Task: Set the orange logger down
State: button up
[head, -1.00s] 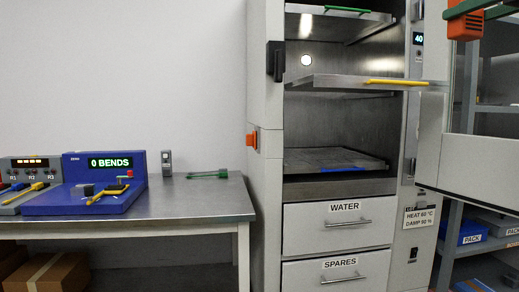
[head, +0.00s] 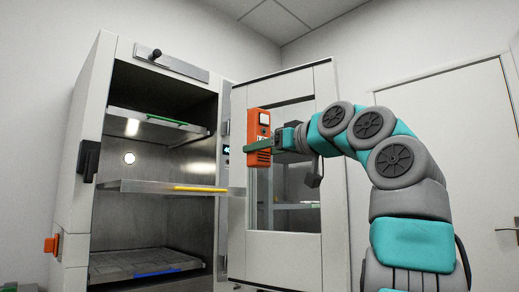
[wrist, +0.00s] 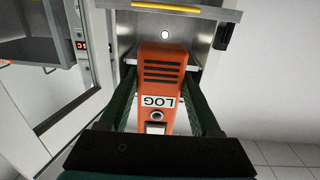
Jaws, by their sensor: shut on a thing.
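The orange logger (head: 259,128) is a small upright box with a pale window near its top. In the wrist view the logger (wrist: 160,85) shows dark slots and a "LOG" label. My gripper (head: 270,143) is shut on it, with a green finger on each side (wrist: 160,105). The logger is held up in the air in front of the chamber's open glazed door (head: 285,235). It touches no shelf that I can see. The chamber (head: 75,200) stands open to the left, with a middle shelf (head: 150,187) pulled partly out.
A yellow strip (head: 200,188) lies on the middle shelf's front, a green one (head: 166,121) on the upper shelf and a blue one (head: 168,270) at the bottom. The middle shelf's left part looks clear. A white room door (head: 450,130) is at right.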

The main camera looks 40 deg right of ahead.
jog(key=shift+w+d+f, duration=0.15)
jog(key=shift+d+f, duration=0.1)
jog(key=shift+d, duration=0.35)
jog(key=shift+d+f, duration=0.1)
jog(key=shift+w+d+f, duration=0.1)
jog(key=shift+d+f, duration=0.05)
jog(key=shift+d, duration=0.05)
jog(key=shift+d+f, duration=0.15)
jog(key=shift+d, duration=0.2)
jog(key=shift+w+d+f+h, duration=0.2)
jog(key=shift+w+d+h, duration=0.3)
jog(key=shift+d, duration=0.15)
dwell(0.5)
jog(key=shift+w+d+f+m+h, duration=0.15)
jog(key=shift+w+d+f+m, duration=0.15)
jog(key=shift+d, duration=0.3)
jog(key=shift+w+d+f+m+h, duration=0.15)
jog(key=shift+w+d+m, duration=0.1)
jog(key=shift+d, duration=0.35)
jog(key=shift+w+d+f, duration=0.15)
jog(key=shift+d, duration=0.1)
jog(key=shift+w, duration=0.2)
